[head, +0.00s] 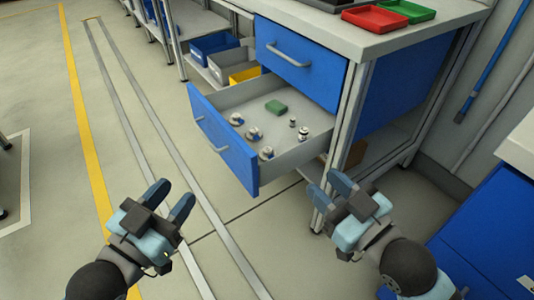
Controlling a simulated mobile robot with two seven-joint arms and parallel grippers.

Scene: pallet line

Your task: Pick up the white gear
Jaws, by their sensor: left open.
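The open drawer (222,150) of the blue cabinet holds several small whitish and metallic parts. One pale round part (237,119) lies towards its left side, another (254,134) near the middle, and another (267,153) by the front right. Two smaller upright parts (303,133) stand towards the right. They are too small to tell which is the white gear. My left gripper (171,196) is open and empty, in front of the drawer and lower left of it. My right gripper (350,190) is right of the drawer, near the cabinet leg; its finger gap is unclear.
A green block (276,107) lies in the drawer. A closed blue drawer (300,62) sits above it. Red (375,17) and green (408,10) trays stand on the cabinet top. Blue, grey and yellow bins (245,74) are behind.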

